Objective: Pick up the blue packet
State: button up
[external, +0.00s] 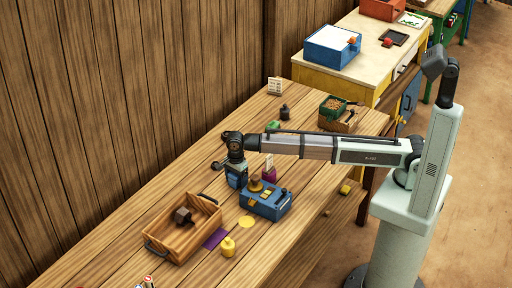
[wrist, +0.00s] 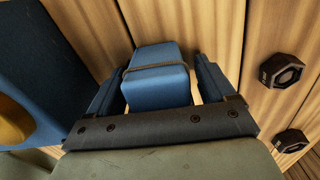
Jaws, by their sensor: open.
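The blue packet (wrist: 158,82), a small block with a dark band around it, lies between the two fingers of my gripper (wrist: 160,70) in the wrist view. My gripper is open. The left finger is close to the packet's left side, and a narrow gap shows at the right finger. In the external view my gripper (external: 237,182) points down over the table, just left of the blue balance box (external: 268,207). There I cannot tell the packet apart from the blue fingers.
The blue box also fills the wrist view's left edge (wrist: 45,75). Two dark hexagonal weights (wrist: 280,70) (wrist: 292,146) lie at its right. A wooden tray (external: 160,246) holding a dark block, a purple square (external: 215,239) and a yellow weight (external: 228,247) are in front.

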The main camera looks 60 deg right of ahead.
jog(key=shift+c, duration=0.4)
jog(key=c, duration=1.1)
